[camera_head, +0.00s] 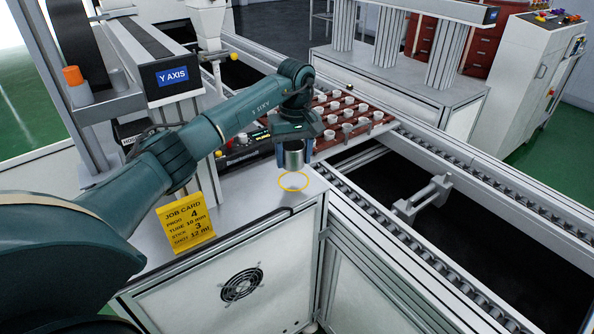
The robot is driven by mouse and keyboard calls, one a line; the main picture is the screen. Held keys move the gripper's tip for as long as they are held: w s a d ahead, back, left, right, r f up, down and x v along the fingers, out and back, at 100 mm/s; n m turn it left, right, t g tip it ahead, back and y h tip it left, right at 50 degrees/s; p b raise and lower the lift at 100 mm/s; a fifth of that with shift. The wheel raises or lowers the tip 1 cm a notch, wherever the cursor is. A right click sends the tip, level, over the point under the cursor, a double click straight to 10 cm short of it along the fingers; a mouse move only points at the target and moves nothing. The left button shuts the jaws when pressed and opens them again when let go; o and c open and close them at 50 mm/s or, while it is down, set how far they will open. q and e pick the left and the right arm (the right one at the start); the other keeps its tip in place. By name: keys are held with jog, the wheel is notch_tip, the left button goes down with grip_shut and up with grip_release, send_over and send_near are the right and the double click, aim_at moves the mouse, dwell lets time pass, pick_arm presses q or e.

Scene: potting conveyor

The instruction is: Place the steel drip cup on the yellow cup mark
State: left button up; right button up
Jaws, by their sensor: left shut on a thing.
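The steel drip cup (293,157) is a small shiny cylinder, held upright by my left gripper (295,148), which is shut on it. The cup hangs a little above the grey cabinet top. The yellow cup mark (293,181) is a ring on that top, just below the cup in the picture; its middle is bare. The exact height of the cup over the ring is hard to tell. My right gripper is not in view.
A yellow job card (185,222) stands at the left of the cabinet top (250,205). A dark control box (245,150) sits behind the cup. A red-brown tray (375,128) with several white pots lies on the conveyor behind. Roller rails (400,240) run along the right side.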

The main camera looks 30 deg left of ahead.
aim_at(294, 170)
pick_arm(q)
jog(key=shift+f, duration=0.7)
notch_tip(294, 170, down, 3)
jog(key=shift+f, duration=0.3)
jog(key=o, duration=1)
